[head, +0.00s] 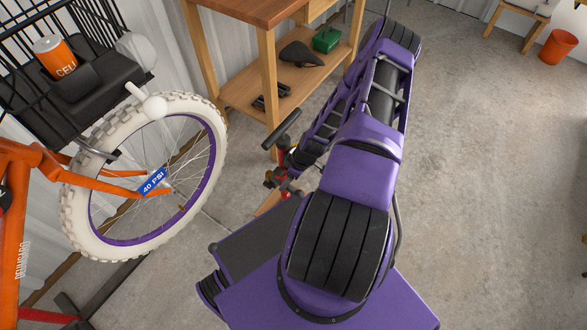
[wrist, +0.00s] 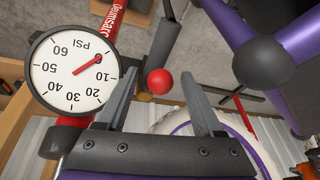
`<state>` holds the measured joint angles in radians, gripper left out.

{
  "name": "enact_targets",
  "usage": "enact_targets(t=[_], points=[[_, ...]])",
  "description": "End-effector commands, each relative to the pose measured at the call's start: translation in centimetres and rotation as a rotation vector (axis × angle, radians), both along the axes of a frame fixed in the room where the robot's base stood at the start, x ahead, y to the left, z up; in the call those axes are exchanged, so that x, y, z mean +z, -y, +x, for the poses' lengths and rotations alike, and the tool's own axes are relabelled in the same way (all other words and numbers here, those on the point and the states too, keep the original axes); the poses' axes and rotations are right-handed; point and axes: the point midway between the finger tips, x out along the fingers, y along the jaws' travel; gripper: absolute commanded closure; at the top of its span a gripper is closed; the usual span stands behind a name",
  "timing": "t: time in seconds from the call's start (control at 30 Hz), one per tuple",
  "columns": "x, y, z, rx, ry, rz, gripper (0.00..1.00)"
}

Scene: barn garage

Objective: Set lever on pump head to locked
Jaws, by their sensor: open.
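A red and black pump (head: 284,180) stands beside my arm in the head view, with its dark T-handle (head: 281,128) on top. My gripper is open. In the head view it is not clearly visible.
A bicycle wheel with a white tyre (head: 82,222) and a blue "40 PSI" tag (head: 153,181) stands left of the pump. A wooden workbench (head: 268,75) with a lower shelf is behind it. Concrete floor (head: 480,170) is clear on the right.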

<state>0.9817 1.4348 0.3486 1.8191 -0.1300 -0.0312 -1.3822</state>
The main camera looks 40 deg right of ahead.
Motion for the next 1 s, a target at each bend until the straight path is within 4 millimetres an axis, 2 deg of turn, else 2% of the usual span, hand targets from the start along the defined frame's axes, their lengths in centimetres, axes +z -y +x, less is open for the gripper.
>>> enact_targets(t=[0.6,0.8,1.0], points=[[13.0,3.7,-3.1,-0.002,0.002,-0.003,0.31],[15.2,4.3,-3.7,-0.001,0.000,-0.001,0.31],[15.7,4.4,-3.9,-0.001,0.000,0.000,0.31]])
